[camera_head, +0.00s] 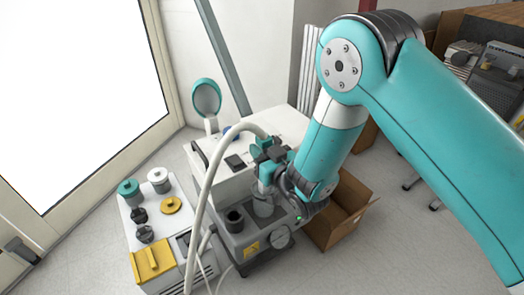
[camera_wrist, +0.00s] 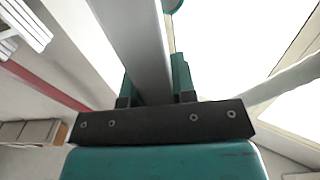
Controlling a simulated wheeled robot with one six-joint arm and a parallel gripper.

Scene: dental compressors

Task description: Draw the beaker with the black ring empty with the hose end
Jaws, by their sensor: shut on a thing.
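My gripper (camera_head: 268,160) is shut on the end of the pale hose (camera_head: 208,185), above the grey compressor unit (camera_head: 262,243). The hose arches up from the lower left and comes down into the jaws. A clear, greyish vessel (camera_head: 264,207) stands on the unit just below my gripper, partly hidden by it. A dark, black-rimmed cup (camera_head: 235,219) stands left of that vessel. I cannot tell for sure which is the beaker with the black ring, nor whether the hose tip is inside a vessel. The jaws also show in the wrist view (camera_wrist: 155,88), with a grey bar between them.
A round teal-framed mirror (camera_head: 206,97) stands behind. An open cardboard box (camera_head: 345,208) lies right of the unit.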

